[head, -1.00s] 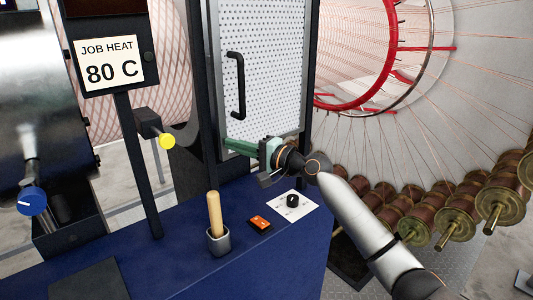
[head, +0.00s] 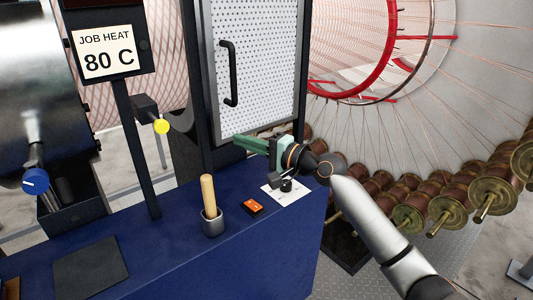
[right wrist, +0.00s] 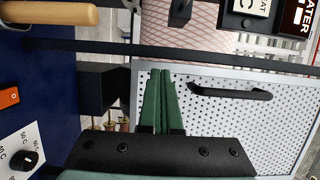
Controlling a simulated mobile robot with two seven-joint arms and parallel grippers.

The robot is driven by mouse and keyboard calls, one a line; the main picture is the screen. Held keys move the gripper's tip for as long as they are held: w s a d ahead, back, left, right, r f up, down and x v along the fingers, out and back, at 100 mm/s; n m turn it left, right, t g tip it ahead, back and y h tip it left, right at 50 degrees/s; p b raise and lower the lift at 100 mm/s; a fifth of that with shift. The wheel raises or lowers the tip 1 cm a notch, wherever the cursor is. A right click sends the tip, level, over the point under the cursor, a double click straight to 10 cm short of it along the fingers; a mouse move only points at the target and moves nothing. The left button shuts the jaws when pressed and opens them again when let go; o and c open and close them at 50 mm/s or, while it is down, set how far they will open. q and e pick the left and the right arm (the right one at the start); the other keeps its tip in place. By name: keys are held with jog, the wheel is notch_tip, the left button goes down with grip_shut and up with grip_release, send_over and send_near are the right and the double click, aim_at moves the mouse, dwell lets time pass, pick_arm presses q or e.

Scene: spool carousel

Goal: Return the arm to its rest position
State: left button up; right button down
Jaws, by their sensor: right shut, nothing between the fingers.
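My right gripper (head: 243,140) has green fingers and shows in front of the lower part of the perforated white door (head: 255,75), above the blue bench. In the right wrist view the two green fingers (right wrist: 160,98) lie together with nothing between them. The door's black handle (right wrist: 233,92) stands apart from the fingertips, to their right in that view. My right arm comes in from the lower right in the head view. My left gripper is not in view.
A sign post reading 80 C (head: 108,52) stands left. Copper spools (head: 450,208) line the right.

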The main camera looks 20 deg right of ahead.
jog(key=s+d, duration=0.2)
jog(key=s, duration=0.4)
jog(key=s+f+n+g+h, duration=0.1)
jog(key=s+f+n+h, duration=0.3)
jog(key=f, duration=0.9)
jog(key=s+f+n+g+h, duration=0.1)
jog(key=s+f, duration=0.5)
jog(key=f, duration=0.8)
jog(key=s+f+n+g+h, duration=0.1)
jog(key=s+f+n, duration=0.2)
jog(key=s+f, duration=0.4)
jog(key=s+f+n+g+h, duration=0.1)
jog(key=s+f+n, duration=0.3)
jog(key=s+f, duration=0.4)
jog(key=s+h, duration=0.1)
jog(key=s, duration=0.4)
jog(key=shift+s+n+g+h, duration=0.25)
jog(key=shift+n+g+h, duration=0.05)
jog(key=shift+g, duration=0.1)
